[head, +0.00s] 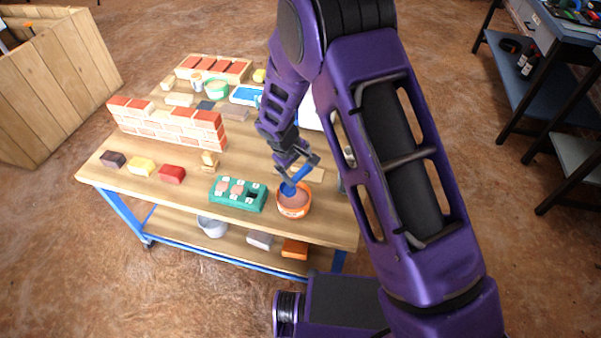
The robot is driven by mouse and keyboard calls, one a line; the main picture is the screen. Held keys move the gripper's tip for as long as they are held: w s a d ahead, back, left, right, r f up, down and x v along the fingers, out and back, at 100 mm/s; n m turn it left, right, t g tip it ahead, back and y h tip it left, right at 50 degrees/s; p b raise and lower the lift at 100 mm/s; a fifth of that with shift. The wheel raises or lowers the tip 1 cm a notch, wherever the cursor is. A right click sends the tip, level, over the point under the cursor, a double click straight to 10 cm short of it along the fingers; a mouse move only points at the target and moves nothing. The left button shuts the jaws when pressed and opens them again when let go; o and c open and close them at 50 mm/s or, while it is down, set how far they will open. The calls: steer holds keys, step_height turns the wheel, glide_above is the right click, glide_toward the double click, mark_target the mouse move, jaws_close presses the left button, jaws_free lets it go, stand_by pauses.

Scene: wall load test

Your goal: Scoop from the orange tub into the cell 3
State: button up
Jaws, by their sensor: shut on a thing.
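The orange tub (294,206) stands near the front right edge of the wooden table, with brownish-pink material inside. My gripper (295,165) is just above it, shut on a blue scoop (290,188). The scoop tilts down, its lower end at or in the tub; whether it touches the material I cannot tell. The green tray with cells (238,205) lies just left of the tub. Several of its cells hold pinkish material, and the rightmost one (253,196) looks dark and empty. The cell numbers are too small to read.
A small brick wall (168,127) stands behind the green tray. Dark, yellow and red blocks (171,174) lie along the front left. A crate of red bricks (213,68) and a blue tray (246,95) are at the back. My arm hides the table's right side.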

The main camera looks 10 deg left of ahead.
mark_target(295, 178)
steer(key=shift+s+a+f+t+h+b, duration=0.1)
steer(key=shift+s+f+t+h+b, duration=0.2)
steer(key=shift+b, duration=0.65)
steer(key=shift+a+f+t+h+b, duration=0.1)
steer(key=shift+f+t+b, duration=0.25)
steer(key=shift+b, duration=0.55)
steer(key=shift+f, duration=1.8)
steer(key=shift+r, duration=0.15)
steer(key=shift+r+p, duration=1.7)
steer(key=shift+r, duration=1.15)
